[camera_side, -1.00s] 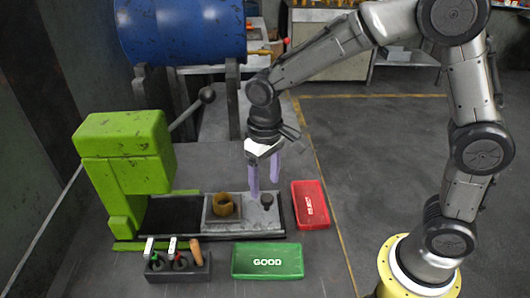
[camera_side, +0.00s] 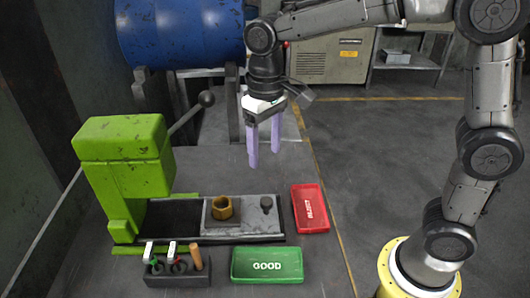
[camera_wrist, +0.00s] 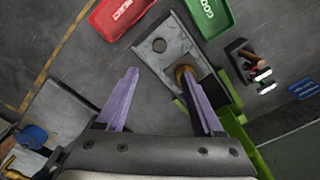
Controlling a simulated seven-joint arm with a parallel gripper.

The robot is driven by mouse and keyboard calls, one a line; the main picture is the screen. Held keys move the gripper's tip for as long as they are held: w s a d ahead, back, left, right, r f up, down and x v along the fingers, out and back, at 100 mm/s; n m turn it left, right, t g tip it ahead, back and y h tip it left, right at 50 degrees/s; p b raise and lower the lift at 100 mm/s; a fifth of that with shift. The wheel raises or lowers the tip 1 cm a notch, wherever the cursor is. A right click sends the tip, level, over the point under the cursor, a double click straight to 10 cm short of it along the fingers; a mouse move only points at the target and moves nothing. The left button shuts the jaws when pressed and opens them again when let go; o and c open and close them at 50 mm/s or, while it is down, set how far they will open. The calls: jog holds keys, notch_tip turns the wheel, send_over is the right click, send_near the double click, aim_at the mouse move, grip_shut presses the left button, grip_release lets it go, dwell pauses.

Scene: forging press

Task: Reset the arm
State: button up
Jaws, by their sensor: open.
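My gripper (camera_side: 265,160) hangs in the side view above the back of the table, with its two purple fingers pointing down. The fingers are apart with nothing between them. In the wrist view my gripper (camera_wrist: 165,95) also shows its fingers spread and empty. Below and to its left, a brass-coloured nut-like part (camera_side: 222,208) sits on the grey plate of the green press (camera_side: 125,160). The part also shows in the wrist view (camera_wrist: 183,72), partly hidden near the right finger.
A red REJECT tray (camera_side: 310,208) lies right of the plate and a green GOOD tray (camera_side: 267,264) in front. A dark tool rack (camera_side: 178,270) stands at the front left. The press lever (camera_side: 190,112) and blue drum (camera_side: 180,35) are behind.

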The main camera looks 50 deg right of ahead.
jog(key=s+d+r+m+t, duration=0.1)
jog(key=s+d+r+t, duration=0.2)
jog(key=s+d+r, duration=0.5)
jog(key=s+d+f+n+t, duration=0.1)
jog(key=s+f+t, duration=0.1)
jog(key=s+f, duration=0.5)
jog(key=s, duration=0.4)
jog(key=shift+d+t, duration=0.3)
jog(key=shift+d, duration=0.05)
